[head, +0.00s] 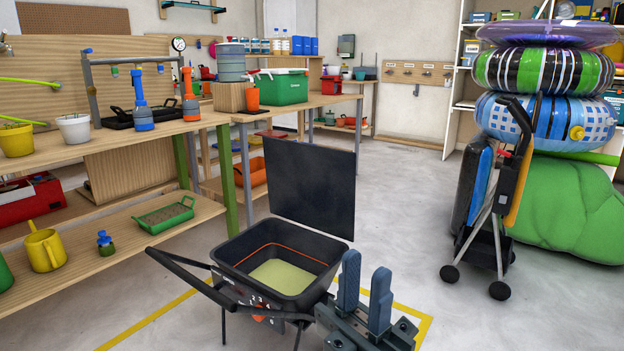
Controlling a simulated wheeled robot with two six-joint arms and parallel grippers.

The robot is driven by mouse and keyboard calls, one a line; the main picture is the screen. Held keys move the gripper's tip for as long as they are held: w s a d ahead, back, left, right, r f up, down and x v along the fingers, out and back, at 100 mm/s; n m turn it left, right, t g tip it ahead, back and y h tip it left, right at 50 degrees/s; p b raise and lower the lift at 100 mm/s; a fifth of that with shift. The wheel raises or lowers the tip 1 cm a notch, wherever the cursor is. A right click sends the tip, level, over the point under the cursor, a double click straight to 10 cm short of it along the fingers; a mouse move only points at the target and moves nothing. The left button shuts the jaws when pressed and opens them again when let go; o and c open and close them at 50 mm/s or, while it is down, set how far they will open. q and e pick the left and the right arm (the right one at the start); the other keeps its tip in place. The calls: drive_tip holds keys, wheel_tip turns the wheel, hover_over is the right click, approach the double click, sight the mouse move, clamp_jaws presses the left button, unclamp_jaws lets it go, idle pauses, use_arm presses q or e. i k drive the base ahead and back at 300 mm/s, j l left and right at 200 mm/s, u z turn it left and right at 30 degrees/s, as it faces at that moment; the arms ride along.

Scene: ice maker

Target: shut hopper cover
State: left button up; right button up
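The black hopper (222,251) stands on the floor in the lower middle of the head view, with pale yellow-green material (283,277) visible inside. Its flat dark cover (311,187) stands nearly upright at the hopper's back side, so the hopper is open on top. A bent black handle (185,268) sticks out to the left, and a dial with red-orange marks (262,312) is on the front.
A wooden workbench (170,128) with tools and pots runs along the left. A cart (497,215) and stacked inflatable rings (543,70) stand at the right. Yellow floor tape (150,322) lies around the hopper. The grey floor between hopper and cart is clear.

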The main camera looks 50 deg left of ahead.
sight(313, 186)
drive_tip(key=i+l, duration=0.15)
drive_tip(key=l, duration=0.2)
drive_tip(key=i+l+z, duration=0.1)
drive_tip(key=l, duration=0.25)
drive_tip(key=i+l, duration=0.4)
drive_tip(key=l, duration=0.3)
drive_tip(key=i+l+u, duration=0.15)
drive_tip(key=i+l, duration=0.15)
drive_tip(key=i, duration=0.3)
drive_tip(key=i+l+u, duration=0.2)
drive_tip(key=i+l, duration=0.15)
drive_tip(key=i, duration=0.2)
drive_tip(key=i+j+u, duration=0.1)
drive_tip(key=u, duration=0.3)
drive_tip(key=i+u, duration=0.5)
drive_tip(key=u, duration=0.35)
drive_tip(key=i+l+u, duration=0.2)
drive_tip(key=u, duration=0.2)
drive_tip(key=i+l+u, duration=0.2)
drive_tip(key=u, duration=0.2)
drive_tip(key=i+l+u, duration=0.2)
drive_tip(key=u, duration=0.2)
drive_tip(key=i+l+u, duration=0.2)
drive_tip(key=u, duration=0.2)
drive_tip(key=i+l+u, duration=0.15)
drive_tip(key=l+u, duration=0.65)
drive_tip(key=i+j, duration=0.05)
